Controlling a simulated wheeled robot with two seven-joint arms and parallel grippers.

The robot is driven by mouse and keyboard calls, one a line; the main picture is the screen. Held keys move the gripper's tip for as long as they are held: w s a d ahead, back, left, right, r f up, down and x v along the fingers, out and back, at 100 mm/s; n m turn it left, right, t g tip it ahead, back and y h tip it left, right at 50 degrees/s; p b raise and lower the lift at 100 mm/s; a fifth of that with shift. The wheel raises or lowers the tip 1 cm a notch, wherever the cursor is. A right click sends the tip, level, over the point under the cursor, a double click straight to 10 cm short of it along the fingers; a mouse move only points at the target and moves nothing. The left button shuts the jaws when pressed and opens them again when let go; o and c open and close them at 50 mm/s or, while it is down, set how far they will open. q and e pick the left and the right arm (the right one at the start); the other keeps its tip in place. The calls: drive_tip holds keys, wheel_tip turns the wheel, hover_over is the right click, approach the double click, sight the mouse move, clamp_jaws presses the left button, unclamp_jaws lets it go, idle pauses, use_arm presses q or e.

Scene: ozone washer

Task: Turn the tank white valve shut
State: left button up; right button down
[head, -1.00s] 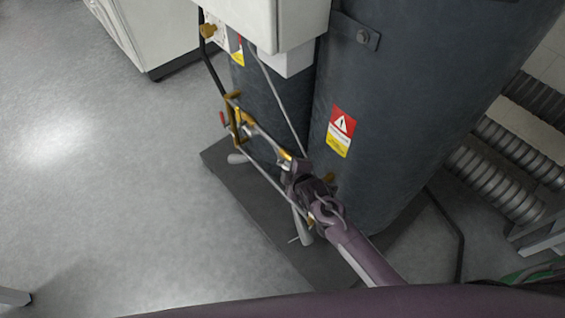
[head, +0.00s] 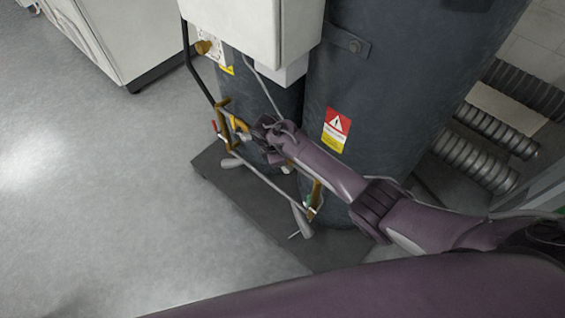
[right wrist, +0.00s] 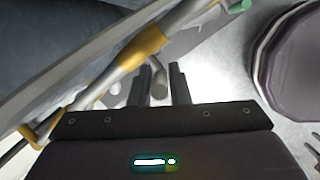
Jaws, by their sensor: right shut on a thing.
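My right gripper (head: 262,128) reaches in from the right, over the thin pipework in front of the dark tanks. It also shows in the right wrist view (right wrist: 159,72), with two dark fingers close around a pale grey-white handle (right wrist: 159,84), which looks like the white valve. In the head view the hand hides the held part. One white handle (head: 230,163) hangs below the brass pipe fitting (head: 224,125), and another (head: 302,221) hangs at the lower end of the pipe. My left gripper is out of view.
A large dark tank (head: 400,90) with a red and yellow warning label (head: 336,130) stands behind my arm. A white box (head: 255,35) overhangs the pipework. Ribbed grey hoses (head: 480,160) lie at the right. The floor at the left (head: 90,200) is clear.

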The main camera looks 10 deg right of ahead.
drive_tip(key=shift+w+a+g+h+b, duration=0.25)
drive_tip(key=shift+g+b, duration=0.2)
drive_tip(key=shift+b, duration=0.25)
drive_tip(key=shift+w+a+g+h+b, duration=0.1)
drive_tip(key=shift+w+g+h+b, duration=0.1)
drive_tip(key=shift+g+h+b, duration=0.35)
drive_tip(key=c, duration=1.4)
unclamp_jaws()
drive_tip(key=shift+o, duration=0.2)
drive_tip(key=shift+r, duration=0.1)
drive_tip(key=v, duration=0.7)
drive_tip(key=shift+r+p, duration=0.3)
drive_tip(key=shift+p, duration=0.05)
drive_tip(key=shift+a, duration=0.1)
